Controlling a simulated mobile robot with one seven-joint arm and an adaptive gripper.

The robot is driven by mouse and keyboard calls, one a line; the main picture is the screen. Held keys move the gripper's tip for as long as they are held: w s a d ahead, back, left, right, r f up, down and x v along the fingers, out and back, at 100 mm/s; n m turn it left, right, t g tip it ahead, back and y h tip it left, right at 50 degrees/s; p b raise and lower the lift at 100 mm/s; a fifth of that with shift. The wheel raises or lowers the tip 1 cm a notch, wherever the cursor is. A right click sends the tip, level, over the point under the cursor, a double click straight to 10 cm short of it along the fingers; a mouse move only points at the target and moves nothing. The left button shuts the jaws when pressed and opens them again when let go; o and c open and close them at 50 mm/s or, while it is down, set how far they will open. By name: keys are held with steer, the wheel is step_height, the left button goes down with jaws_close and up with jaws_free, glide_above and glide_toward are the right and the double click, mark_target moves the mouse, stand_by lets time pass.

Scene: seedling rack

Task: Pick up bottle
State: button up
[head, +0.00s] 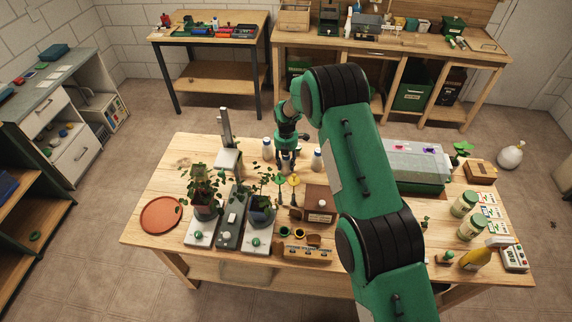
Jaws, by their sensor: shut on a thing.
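My gripper (286,153) points down over the far middle of the wooden table (178,163). It is shut on a small bottle (285,164), which is mostly hidden by the fingers. I cannot tell whether this bottle touches the table. A white bottle with a dark cap (267,150) stands just left of my gripper. Another white bottle (317,161) stands to its right, close to my green arm. A yellow bottle (475,260) is at the table's right front.
Two potted plants, one left (206,207) and one right (262,212), stand in front of my gripper. A grey-lidded green case (416,170) lies right of my arm. An orange saucer (161,215) is at left.

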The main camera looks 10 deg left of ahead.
steer(key=shift+r, duration=0.15)
steer(key=shift+r, duration=4.9)
